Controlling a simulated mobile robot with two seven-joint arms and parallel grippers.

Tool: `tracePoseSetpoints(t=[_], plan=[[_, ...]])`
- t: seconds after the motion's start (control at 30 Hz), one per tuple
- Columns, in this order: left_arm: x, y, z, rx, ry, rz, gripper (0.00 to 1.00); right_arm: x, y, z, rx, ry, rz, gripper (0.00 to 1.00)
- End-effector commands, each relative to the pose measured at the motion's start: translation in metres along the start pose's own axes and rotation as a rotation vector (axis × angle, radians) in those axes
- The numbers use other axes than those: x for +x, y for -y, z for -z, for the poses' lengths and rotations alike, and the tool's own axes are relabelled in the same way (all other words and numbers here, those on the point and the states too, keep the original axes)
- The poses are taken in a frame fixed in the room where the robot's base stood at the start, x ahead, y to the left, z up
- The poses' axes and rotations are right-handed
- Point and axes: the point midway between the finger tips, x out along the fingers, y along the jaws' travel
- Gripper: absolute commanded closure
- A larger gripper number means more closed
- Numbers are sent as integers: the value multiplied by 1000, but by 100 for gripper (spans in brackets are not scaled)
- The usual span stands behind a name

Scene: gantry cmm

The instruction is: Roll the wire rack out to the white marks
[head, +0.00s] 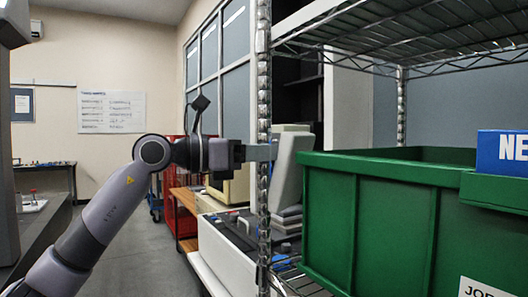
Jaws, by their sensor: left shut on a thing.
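The wire rack (263,100) stands close on the right, with a chrome front post and wire shelves. A large green bin (385,220) sits on its lower shelf. My left arm reaches in from the lower left, and my left gripper (262,152) is at the rack's near post at about mid-height. The gripper is shut on the post, though its fingertips are partly hidden there. The white marks do not show in this view. My right gripper does not show.
Behind the post stand a white bench unit (228,250) and grey and beige equipment. A red cart (182,210) and wooden shelf stand farther back. A dark table edge (35,235) runs along the left. The grey floor (135,255) between is clear.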

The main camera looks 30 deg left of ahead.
Motion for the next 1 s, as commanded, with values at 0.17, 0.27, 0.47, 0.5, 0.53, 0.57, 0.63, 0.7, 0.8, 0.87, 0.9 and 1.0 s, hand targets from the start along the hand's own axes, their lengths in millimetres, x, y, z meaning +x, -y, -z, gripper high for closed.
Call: tracePoseSetpoints(t=[0.17, 0.27, 0.47, 0.5, 0.53, 0.57, 0.63, 0.7, 0.8, 0.87, 0.9, 1.0], plan=[[0, 1, 1, 0, -2, 2, 100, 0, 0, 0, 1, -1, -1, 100], [0, 1, 1, 0, -1, 2, 100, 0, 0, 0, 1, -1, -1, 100], [0, 0, 0, -1, -1, 1, 50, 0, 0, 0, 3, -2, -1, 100], [0, 0, 0, -1, -1, 1, 50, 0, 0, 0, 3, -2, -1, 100], [0, 0, 0, -1, 0, 1, 50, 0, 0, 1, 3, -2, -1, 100], [0, 0, 0, -1, 0, 1, 50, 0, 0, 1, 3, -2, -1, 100], [0, 0, 0, 0, 0, 1, 50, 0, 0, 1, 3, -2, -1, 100], [-1, 0, 0, 0, 0, 0, 50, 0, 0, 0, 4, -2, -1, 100], [-8, -1, 1, -1, 1, -1, 50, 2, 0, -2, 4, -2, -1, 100], [-16, -1, 2, 1, 1, -4, 50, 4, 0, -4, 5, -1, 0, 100], [-23, -1, 2, 1, 1, -3, 50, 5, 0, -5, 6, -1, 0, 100], [-40, -1, 3, 0, 0, -4, 50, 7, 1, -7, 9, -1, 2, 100]])
